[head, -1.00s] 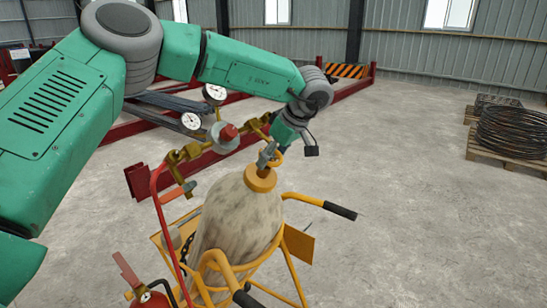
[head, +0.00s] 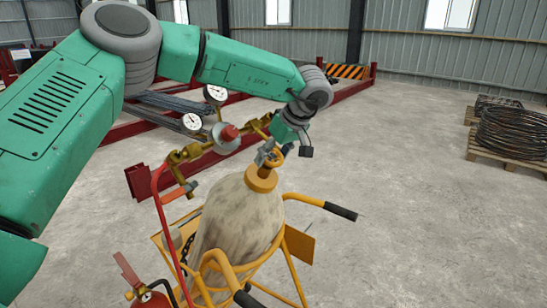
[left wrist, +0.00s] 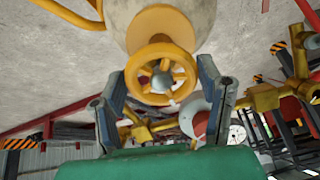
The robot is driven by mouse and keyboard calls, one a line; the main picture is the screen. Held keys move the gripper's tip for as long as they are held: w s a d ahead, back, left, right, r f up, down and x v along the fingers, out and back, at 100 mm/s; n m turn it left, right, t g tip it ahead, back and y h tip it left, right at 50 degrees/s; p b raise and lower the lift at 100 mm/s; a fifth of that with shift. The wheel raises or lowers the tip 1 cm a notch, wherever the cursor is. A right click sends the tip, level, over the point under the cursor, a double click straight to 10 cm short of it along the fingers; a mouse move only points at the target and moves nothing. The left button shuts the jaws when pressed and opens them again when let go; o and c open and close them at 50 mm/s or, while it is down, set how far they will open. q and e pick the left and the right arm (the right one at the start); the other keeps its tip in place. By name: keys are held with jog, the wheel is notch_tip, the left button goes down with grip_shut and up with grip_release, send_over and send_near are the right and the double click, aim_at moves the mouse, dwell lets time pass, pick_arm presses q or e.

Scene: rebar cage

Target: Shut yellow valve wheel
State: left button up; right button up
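The yellow valve wheel (left wrist: 160,75) sits on the yellow collar of the gas cylinder (head: 240,215). In the left wrist view it lies between the two fingers of my left gripper (left wrist: 163,78), face on, with its spokes and grey hub showing. The fingers are spread wide, one on each side of the rim. I cannot tell whether they touch it. In the head view my left gripper (head: 268,153) is at the top of the cylinder and largely covers the wheel. My right gripper is not in view.
A brass regulator (head: 227,137) with two dial gauges (head: 192,122) and a red hose (head: 163,215) stands close left of the gripper. The yellow trolley (head: 290,245) carries the cylinder; its dark-gripped handle (head: 340,211) sticks out right. Open concrete floor lies to the right.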

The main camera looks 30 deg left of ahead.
pick_arm(q)
jog(key=shift+o, duration=0.9)
jog(key=shift+w+r, duration=0.1)
jog(key=v, duration=1.1)
jog(key=shift+d+r, duration=0.25)
jog(key=shift+r, duration=0.05)
jog(key=shift+w, duration=0.1)
jog(key=shift+a+f, duration=0.1)
